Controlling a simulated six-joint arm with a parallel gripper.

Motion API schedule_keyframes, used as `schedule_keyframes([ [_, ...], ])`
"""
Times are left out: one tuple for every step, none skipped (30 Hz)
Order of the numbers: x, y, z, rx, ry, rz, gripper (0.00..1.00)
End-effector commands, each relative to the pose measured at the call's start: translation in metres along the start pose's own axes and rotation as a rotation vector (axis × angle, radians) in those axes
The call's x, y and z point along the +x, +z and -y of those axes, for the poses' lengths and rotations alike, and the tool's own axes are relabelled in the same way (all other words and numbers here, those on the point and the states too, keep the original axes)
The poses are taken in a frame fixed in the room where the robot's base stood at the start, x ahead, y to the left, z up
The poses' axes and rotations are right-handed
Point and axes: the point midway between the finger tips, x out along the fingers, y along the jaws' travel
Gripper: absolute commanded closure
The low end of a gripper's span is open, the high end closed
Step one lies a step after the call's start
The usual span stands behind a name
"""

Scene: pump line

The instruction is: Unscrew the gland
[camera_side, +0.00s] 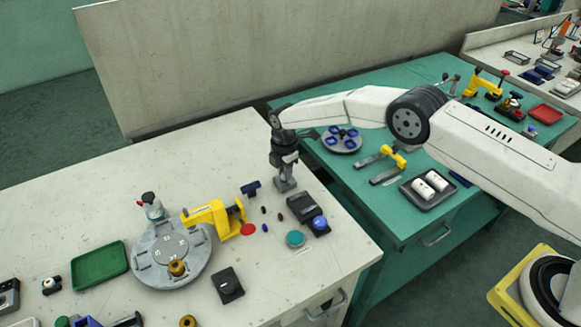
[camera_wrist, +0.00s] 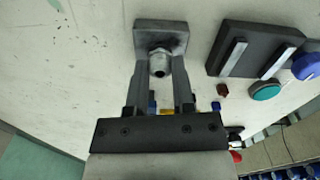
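The gland is a silvery metal fitting with a dark round opening (camera_wrist: 160,63). It sits on a dark grey square block (camera_wrist: 160,32) in the wrist view. The block (camera_side: 286,185) shows below my gripper in the side view, on the pale table; the gland is hidden there by the gripper. My gripper (camera_wrist: 160,78) has its two fingers apart, one on each side of the gland, with small gaps seeming to show. In the side view my gripper (camera_side: 286,167) points down, just above the block. Whether the fingertips touch the gland cannot be told.
A dark box with two light bars (camera_wrist: 252,52) stands right of the block, near a teal button (camera_wrist: 265,91) and a blue knob (camera_wrist: 307,66). A round grey fixture (camera_side: 172,275) and a yellow tool (camera_side: 212,216) stand to the left in the side view. Small parts lie between.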

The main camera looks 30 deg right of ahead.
Motion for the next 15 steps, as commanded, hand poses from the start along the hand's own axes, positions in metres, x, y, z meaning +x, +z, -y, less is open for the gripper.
schedule_keyframes([
  [0.0000,0.0000,0.0000,0.000,0.000,0.000,1.00],
  [0.0000,0.0000,0.0000,0.000,0.000,0.000,1.00],
  [0.0000,0.0000,0.0000,0.000,0.000,0.000,0.73],
  [0.0000,0.0000,0.0000,0.000,0.000,0.000,0.83],
  [0.0000,0.0000,0.0000,0.000,0.000,0.000,0.92],
  [0.0000,0.0000,0.0000,0.000,0.000,0.000,1.00],
  [0.0000,0.0000,0.0000,0.000,0.000,0.000,1.00],
  [0.0000,0.0000,0.0000,0.000,0.000,0.000,1.00],
  [0.0000,0.0000,0.0000,0.000,0.000,0.000,1.00],
  [0.0000,0.0000,0.0000,0.000,0.000,0.000,1.00],
  [0.0000,0.0000,0.0000,-0.002,0.000,0.000,1.00],
  [0.0000,0.0000,0.0000,-0.005,0.000,0.000,1.00],
  [0.0000,0.0000,0.0000,-0.010,0.000,0.000,1.00],
  [0.0000,0.0000,0.0000,-0.018,0.000,0.000,1.00],
  [0.0000,0.0000,0.0000,-0.033,0.000,0.000,1.00],
])
